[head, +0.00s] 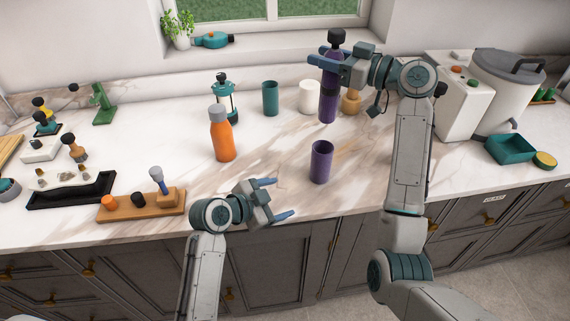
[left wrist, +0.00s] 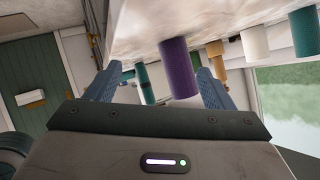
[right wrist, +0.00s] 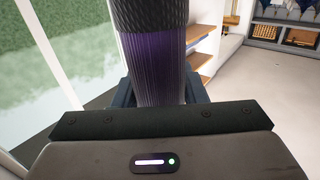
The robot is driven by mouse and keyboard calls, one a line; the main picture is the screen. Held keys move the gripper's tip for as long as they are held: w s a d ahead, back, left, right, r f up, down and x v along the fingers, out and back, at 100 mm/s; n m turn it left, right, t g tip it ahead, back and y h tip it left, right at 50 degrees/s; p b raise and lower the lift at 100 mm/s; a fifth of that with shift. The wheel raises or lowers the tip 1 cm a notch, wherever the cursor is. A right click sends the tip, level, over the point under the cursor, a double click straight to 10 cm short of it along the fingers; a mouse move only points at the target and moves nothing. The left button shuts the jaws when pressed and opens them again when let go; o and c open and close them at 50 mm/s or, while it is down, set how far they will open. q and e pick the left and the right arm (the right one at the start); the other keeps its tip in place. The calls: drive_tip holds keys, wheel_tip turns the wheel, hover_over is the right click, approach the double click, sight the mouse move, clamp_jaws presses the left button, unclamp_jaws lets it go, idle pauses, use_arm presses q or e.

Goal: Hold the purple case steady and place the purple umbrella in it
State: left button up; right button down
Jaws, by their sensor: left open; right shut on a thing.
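The purple case (head: 321,162), an open-topped cylinder, stands upright on the counter right of centre. It also shows in the left wrist view (left wrist: 178,68), between and beyond the fingers. My left gripper (head: 279,198) is open, lower left of the case, apart from it. The purple umbrella (head: 328,100) has a black top and is upright, behind the case in the head view. My right gripper (head: 322,60) is shut on the umbrella near its upper part. In the right wrist view the umbrella (right wrist: 158,65) stands between the fingers. I cannot tell whether its lower end touches the counter.
An orange bottle (head: 221,136) stands left of the case. A teal cup (head: 270,98), white cup (head: 309,96) and tan object (head: 351,102) stand behind. A wooden block (head: 141,205) with small items lies near the front edge. Counter around the case is clear.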

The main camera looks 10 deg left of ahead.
sight(315, 152)
drive_tip(key=shift+r, duration=0.1)
use_arm(q)
drive_tip(key=w+d+r+n+t+h, duration=0.1)
drive_tip(key=w+r+n+t+h, duration=0.15)
drive_tip(key=w+r+h, duration=0.35)
drive_tip(key=shift+n, duration=0.25)
drive_tip(key=x, duration=0.4)
drive_tip(key=f+x, duration=0.1)
drive_tip(key=x, duration=0.7)
drive_tip(key=shift+w+f, duration=0.15)
drive_tip(key=shift+w, duration=0.25)
drive_tip(key=c, duration=1.1)
drive_tip(key=shift+o, duration=0.2)
use_arm(e)
drive_tip(key=shift+f, duration=6.5)
drive_tip(key=c, duration=0.8)
unclamp_jaws()
drive_tip(key=shift+s, duration=0.1)
